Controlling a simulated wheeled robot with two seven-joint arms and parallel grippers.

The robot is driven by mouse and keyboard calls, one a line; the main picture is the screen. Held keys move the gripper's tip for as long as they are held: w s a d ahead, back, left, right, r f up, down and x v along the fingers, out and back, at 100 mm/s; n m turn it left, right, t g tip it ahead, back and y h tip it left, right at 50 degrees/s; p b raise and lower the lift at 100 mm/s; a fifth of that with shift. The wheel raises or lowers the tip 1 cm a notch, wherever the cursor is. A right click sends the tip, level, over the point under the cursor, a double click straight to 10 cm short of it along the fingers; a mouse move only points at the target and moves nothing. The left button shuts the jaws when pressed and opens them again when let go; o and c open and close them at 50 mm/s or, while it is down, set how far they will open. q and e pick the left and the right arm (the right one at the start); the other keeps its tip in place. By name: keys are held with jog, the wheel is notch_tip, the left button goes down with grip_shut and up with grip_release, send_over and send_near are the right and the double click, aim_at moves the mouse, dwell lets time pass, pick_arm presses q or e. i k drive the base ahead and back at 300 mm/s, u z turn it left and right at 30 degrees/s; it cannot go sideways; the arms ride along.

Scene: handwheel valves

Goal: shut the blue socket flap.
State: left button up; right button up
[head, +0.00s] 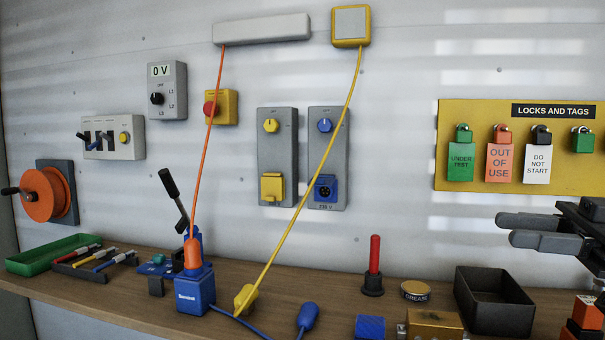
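The blue socket (325,193) sits low on the right-hand grey wall panel (341,150), below a blue knob (325,125). Its dark round face with contacts shows uncovered, so its flap is open; the flap's blue edge (326,178) seems to stand at the top of the socket, but its exact angle is hard to tell. My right gripper (505,229) is at the right edge, well right of the socket and apart from it. Its two grey fingers look parted, with nothing between them. My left gripper is not in view.
A yellow cable (346,110) hangs across the panel close to the blue socket. A yellow socket with its flap shut (272,187) is left of it. The lock board (450,150) is behind my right gripper. On the bench stand a red-handled tool (374,255) and a black tray (495,312).

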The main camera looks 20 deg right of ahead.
aim_at(320, 182)
jog(key=i, duration=1.15)
